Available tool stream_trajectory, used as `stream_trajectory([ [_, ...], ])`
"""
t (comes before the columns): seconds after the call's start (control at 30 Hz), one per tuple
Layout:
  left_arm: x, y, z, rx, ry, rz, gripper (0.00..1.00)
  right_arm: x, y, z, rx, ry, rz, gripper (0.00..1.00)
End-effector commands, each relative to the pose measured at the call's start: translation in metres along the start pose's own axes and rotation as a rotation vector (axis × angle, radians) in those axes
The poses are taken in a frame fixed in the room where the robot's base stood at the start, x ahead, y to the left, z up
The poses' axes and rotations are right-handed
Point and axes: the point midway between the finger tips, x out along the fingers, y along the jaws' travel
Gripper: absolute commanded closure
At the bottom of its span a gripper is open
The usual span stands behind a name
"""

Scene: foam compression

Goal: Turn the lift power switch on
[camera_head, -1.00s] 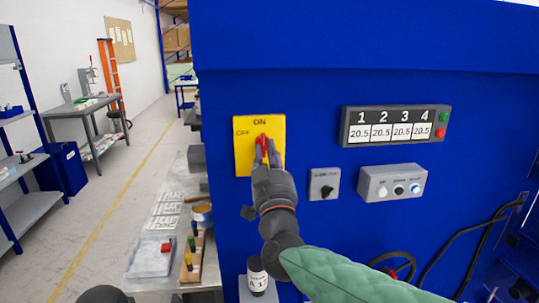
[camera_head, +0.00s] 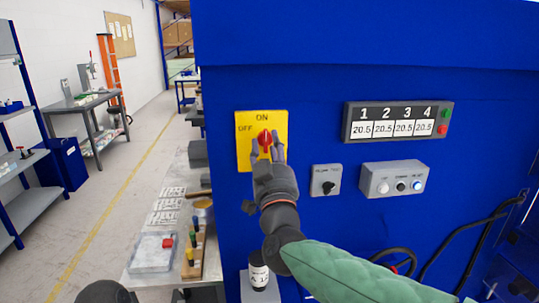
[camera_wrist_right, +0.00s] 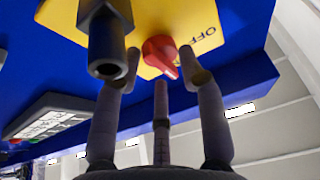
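The lift power switch is a red knob (camera_head: 265,139) on a yellow plate (camera_head: 244,157) marked ON at the top and OFF at the left. In the right wrist view the knob (camera_wrist_right: 159,51) has a light pointer mark, which appears turned towards the ON side. My right gripper (camera_head: 268,153) is just below the knob in the head view. Its fingers are spread apart, with open space between them and the knob in the wrist view, and they hold nothing.
A small dark selector switch (camera_head: 325,181), a grey button box (camera_head: 394,181) and a numeric display (camera_head: 396,121) are on the blue panel (camera_head: 330,90) to the right. A bench (camera_head: 160,225) with small items stands at left.

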Motion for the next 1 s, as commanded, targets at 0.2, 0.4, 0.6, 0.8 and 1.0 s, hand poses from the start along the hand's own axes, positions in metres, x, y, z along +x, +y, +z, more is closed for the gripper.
stream_trajectory([
  [0.2,0.000,0.000,0.000,0.000,0.000,0.000,0.60,-0.022,0.000,0.000,0.000,0.000,-0.002,0.59],
  [0.4,0.000,0.000,0.000,0.000,0.000,0.000,0.60,-0.061,-0.001,-0.001,0.001,0.001,-0.003,0.59],
  [0.6,0.000,0.000,0.000,0.000,0.000,0.000,0.60,-0.096,-0.001,-0.001,0.002,0.002,-0.003,0.59],
  [0.8,0.000,0.000,0.000,0.000,0.000,0.000,0.60,-0.115,-0.001,0.000,0.000,0.002,-0.002,0.59],
  [1.0,0.000,0.000,0.000,0.000,0.000,0.000,0.60,-0.119,-0.001,0.000,0.000,0.002,-0.001,0.59],
])
